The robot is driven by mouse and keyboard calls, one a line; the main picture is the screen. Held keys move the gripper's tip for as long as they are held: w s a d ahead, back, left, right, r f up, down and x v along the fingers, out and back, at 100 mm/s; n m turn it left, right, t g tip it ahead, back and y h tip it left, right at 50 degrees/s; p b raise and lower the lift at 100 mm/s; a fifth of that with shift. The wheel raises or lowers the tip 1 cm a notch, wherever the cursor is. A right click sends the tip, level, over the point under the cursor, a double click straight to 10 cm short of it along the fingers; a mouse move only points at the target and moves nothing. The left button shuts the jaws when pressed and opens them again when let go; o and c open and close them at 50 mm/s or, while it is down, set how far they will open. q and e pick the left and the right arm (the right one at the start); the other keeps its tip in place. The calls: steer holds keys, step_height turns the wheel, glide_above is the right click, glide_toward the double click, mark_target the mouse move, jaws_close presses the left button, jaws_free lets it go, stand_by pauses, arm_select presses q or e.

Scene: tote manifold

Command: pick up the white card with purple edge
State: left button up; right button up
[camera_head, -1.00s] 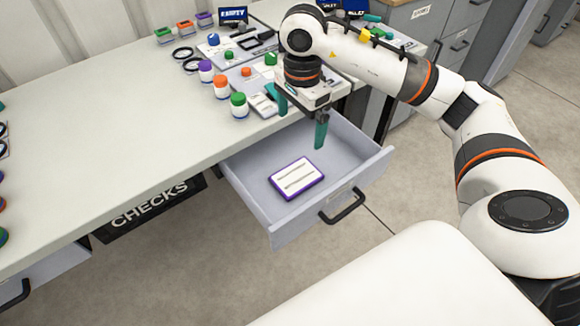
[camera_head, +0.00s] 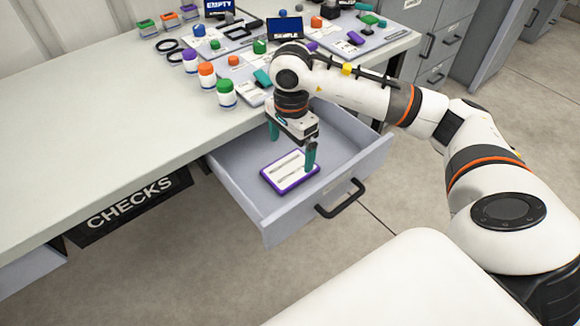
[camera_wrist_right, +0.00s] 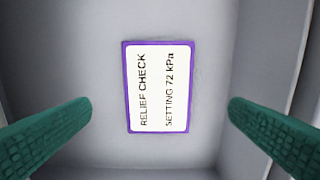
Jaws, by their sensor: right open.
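The white card with purple edge (camera_head: 284,176) lies flat in the open grey drawer (camera_head: 246,211). In the right wrist view the card (camera_wrist_right: 160,86) reads "RELIEF CHECK" and "SETTING 72 kPa". My right gripper (camera_head: 291,150) hangs over the drawer with its green fingers apart. In the right wrist view the gripper's fingers (camera_wrist_right: 160,133) stand wide on either side of the card, with a gap on both sides. Nothing is between the fingertips. In the head view one finger overlaps the card's right edge; I cannot tell the exact height. My left gripper is not in view.
The drawer's side walls and front with its black handle (camera_head: 341,199) surround the card. The workbench (camera_head: 110,120) is above the drawer on the left, with white, orange and green-capped jars (camera_head: 226,94) near its edge. The drawer is otherwise empty.

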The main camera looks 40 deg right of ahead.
mark_target(290, 169)
step_height(290, 169, down, 6)
steer(key=shift+w+f+b, duration=0.1)
steer(key=shift+f+b, duration=0.05)
steer(key=shift+b, duration=0.2)
steer(key=shift+f, duration=0.1)
steer(key=c, duration=1)
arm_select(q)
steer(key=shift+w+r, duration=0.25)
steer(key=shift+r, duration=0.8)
